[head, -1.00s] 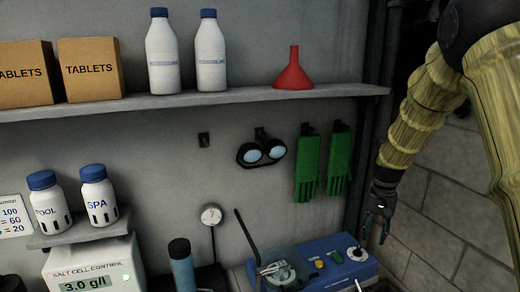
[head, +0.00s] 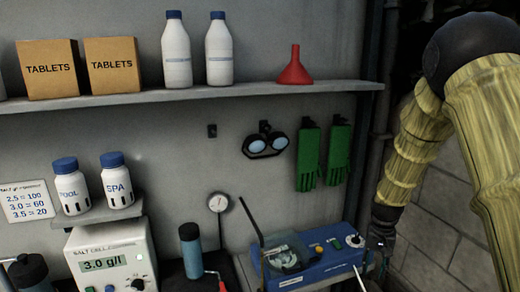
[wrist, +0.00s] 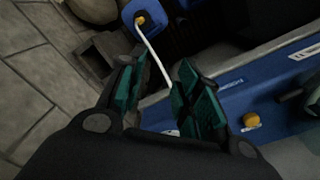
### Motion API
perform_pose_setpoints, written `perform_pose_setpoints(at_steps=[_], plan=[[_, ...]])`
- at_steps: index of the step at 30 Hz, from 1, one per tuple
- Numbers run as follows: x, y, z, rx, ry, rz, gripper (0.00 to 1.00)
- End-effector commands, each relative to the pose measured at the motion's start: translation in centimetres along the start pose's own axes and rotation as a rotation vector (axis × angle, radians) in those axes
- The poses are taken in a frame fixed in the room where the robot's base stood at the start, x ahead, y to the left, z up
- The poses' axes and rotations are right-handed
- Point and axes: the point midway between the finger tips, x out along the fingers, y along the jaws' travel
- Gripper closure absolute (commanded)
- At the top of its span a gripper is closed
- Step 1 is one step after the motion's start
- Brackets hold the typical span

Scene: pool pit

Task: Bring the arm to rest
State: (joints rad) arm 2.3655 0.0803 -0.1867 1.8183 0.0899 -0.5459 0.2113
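My arm in its yellowish sleeve comes down the right side of the head view. My gripper (head: 378,258) hangs at its end, just right of the blue device (head: 318,268); its fingers are dark and small there. In the wrist view the two green-padded fingers of my gripper (wrist: 160,88) stand apart. A thin white cord (wrist: 153,50) shows between and beyond them, and I see nothing clamped. The blue device's panel (wrist: 222,100) is to the right of the fingers.
A shelf (head: 240,93) holds tablet boxes (head: 112,64), white bottles (head: 219,50) and a red funnel (head: 295,70). Green gloves (head: 338,152) and goggles (head: 265,142) hang below. The salt cell control (head: 112,262) stands left. A block wall (head: 440,230) is close on the right.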

Motion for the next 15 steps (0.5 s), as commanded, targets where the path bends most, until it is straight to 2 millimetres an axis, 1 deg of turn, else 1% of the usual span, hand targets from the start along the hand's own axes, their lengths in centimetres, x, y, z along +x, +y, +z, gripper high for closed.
perform_pose_setpoints(at_steps=[1, 5, 6, 8, 9, 11, 12, 14, 15], plan=[[1.7, 0.0, 0.8, -0.011, -0.004, 0.005, 0.66], [6.6, 0.1, 3.5, -0.046, -0.005, 0.016, 0.66], [8.5, 0.1, 4.7, -0.061, -0.004, 0.019, 0.66], [11.4, 0.4, 6.7, -0.086, -0.004, 0.025, 0.66], [13.2, 0.6, 8.1, -0.102, -0.004, 0.028, 0.66], [15.9, 0.9, 10.3, -0.128, -0.003, 0.031, 0.66], [17.6, 1.1, 11.9, -0.146, -0.002, 0.032, 0.66], [20.0, 1.5, 14.4, -0.172, -0.003, 0.034, 0.66], [21.6, 1.8, 16.1, -0.189, -0.003, 0.034, 0.66]])
